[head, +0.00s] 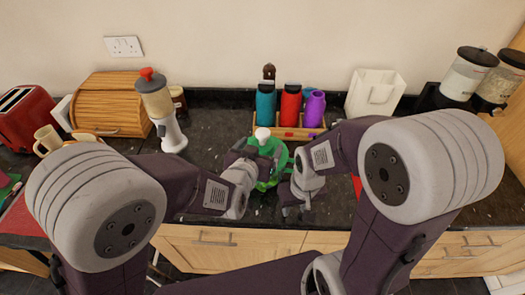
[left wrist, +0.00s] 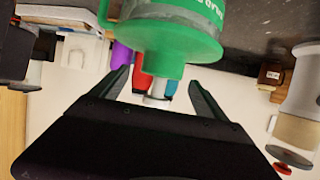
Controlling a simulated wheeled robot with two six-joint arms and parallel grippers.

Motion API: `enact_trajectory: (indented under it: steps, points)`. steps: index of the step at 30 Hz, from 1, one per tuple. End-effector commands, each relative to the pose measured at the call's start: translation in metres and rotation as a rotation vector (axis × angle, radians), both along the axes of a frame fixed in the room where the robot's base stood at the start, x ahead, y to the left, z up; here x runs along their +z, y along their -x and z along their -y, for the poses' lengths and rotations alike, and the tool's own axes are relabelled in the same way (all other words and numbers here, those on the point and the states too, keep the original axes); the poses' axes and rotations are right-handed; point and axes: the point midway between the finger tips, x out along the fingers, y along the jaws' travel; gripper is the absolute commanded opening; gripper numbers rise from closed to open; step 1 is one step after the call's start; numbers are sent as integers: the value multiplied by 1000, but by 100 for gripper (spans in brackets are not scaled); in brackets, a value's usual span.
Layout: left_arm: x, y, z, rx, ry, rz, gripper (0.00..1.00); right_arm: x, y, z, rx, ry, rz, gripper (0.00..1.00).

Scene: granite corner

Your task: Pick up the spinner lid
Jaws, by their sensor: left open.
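The green spinner lid (head: 272,147) sits on the salad spinner on the counter, in the middle of the head view. Its white knob (head: 262,134) points up. In the left wrist view the scene is upside down, with the green lid (left wrist: 165,50) and white knob (left wrist: 157,90) near the middle. My left gripper (left wrist: 160,82) is open, with one finger on each side of the knob in that picture. I see no contact. In the head view my left gripper (head: 250,152) partly hides the spinner's left side. My right gripper (head: 290,205) is low, right of the spinner; its jaw opening is unclear.
Behind the spinner a wooden rack (head: 262,129) holds teal, red (head: 290,103) and purple bottles. A dispenser (head: 163,110) and wooden bread bin (head: 110,100) stand left. A white container (head: 375,92) stands right. Dark counter (head: 215,130) is free left of the rack.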

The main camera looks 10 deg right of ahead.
Motion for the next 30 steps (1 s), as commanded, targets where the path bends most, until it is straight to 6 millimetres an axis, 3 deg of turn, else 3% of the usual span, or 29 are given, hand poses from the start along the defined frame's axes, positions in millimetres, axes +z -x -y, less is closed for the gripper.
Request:
enact_trajectory:
  steps: [5,12,20,23,28,30]
  points:
    - [-4,-7,3,2,0,-1,85,1,0,0,0,0,0,38]
    - [-21,-39,21,1,0,-1,85,8,0,0,0,0,0,38]
    - [-24,-43,24,0,1,0,85,7,0,0,0,0,0,38]
    - [-24,-43,24,0,1,0,62,7,0,0,0,0,0,38]
    - [-24,-43,24,0,1,0,15,7,0,0,0,0,0,38]
    - [-23,-43,24,0,1,0,10,8,0,0,0,0,0,38]
